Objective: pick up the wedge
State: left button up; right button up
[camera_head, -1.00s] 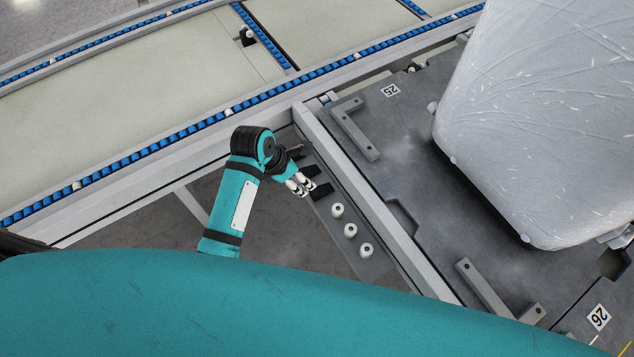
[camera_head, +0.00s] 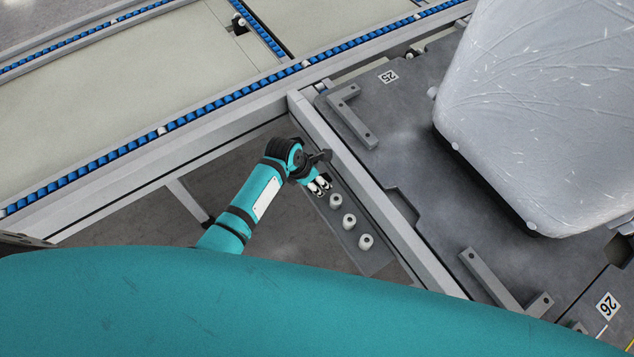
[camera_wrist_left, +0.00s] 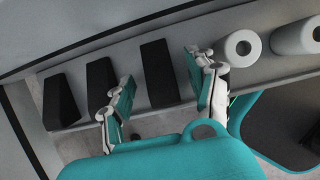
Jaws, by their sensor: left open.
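Three black wedges lie side by side on a grey ledge in the left wrist view: one at the left (camera_wrist_left: 60,101), one in the middle (camera_wrist_left: 100,84) and one at the right (camera_wrist_left: 159,78). My left gripper (camera_wrist_left: 160,68) is open, with one finger on each side of the right wedge. I cannot tell whether the fingers touch it. The middle wedge is partly behind the left finger. In the head view my left gripper (camera_head: 320,187) is over the ledge, and my arm hides most of the wedge area. My right gripper is not in view.
Several white cylinders, one of them here (camera_head: 349,221), stand on the ledge (camera_head: 372,258) beside the gripper. A raised metal rail (camera_head: 365,185) runs along the ledge. Beyond it is a grey platform with a wrapped load (camera_head: 550,120). A conveyor (camera_head: 130,100) lies at upper left.

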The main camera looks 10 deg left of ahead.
pick_arm(q)
jog(key=shift+f, duration=0.1)
grip_shut()
dwell(0.4)
